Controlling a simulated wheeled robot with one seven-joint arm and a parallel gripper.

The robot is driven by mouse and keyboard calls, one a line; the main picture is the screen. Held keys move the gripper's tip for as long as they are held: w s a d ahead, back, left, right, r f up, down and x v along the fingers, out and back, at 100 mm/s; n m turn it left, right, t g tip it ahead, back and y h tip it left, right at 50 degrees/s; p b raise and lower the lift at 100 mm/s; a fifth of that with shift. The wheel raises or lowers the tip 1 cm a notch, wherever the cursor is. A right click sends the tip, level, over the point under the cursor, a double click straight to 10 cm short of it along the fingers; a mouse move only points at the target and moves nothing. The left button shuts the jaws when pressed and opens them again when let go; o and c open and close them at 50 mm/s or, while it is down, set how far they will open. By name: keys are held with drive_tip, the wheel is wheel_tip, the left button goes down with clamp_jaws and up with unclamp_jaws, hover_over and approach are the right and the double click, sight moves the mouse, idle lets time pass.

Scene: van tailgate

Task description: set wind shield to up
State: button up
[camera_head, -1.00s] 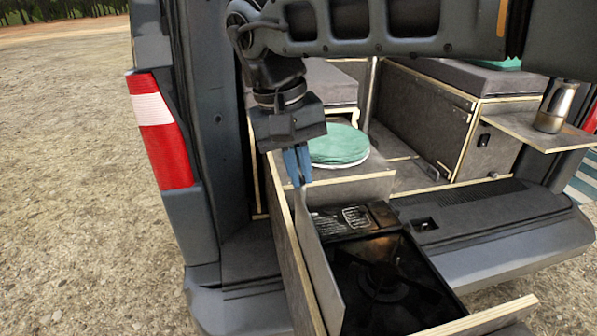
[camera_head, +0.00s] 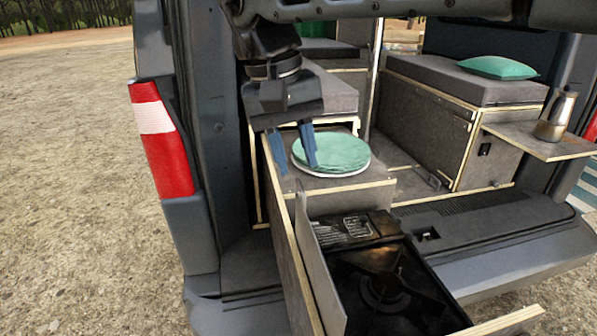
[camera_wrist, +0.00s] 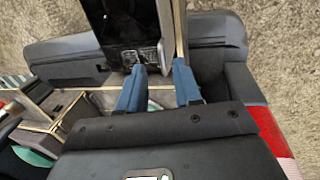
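The wind shield (camera_head: 318,262) is a thin grey panel standing upright along the left side of the black camping stove (camera_head: 385,285) in the pulled-out drawer. In the wrist view the stove (camera_wrist: 122,22) shows at the top, and the panel is a thin strip beside it, hard to make out. My gripper (camera_head: 294,167) is open, with its two blue fingers apart and nothing between them. It hangs above and behind the panel's far end, apart from it. In the wrist view the gripper (camera_wrist: 158,72) also shows open.
A plate with a green cloth-like top (camera_head: 335,152) sits close to the right of my fingers. The drawer's left wall (camera_head: 283,245) runs beside the panel. A moka pot (camera_head: 556,116) stands on a side shelf (camera_head: 540,138) at right. The van's tail light (camera_head: 160,140) is at left.

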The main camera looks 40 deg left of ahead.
drive_tip(key=shift+s+a+r, duration=0.15)
drive_tip(key=shift+r, duration=0.85)
drive_tip(key=shift+s+a+r, duration=0.1)
drive_tip(key=shift+s+r, duration=0.05)
drive_tip(key=shift+r, duration=0.8)
drive_tip(key=shift+s, duration=0.1)
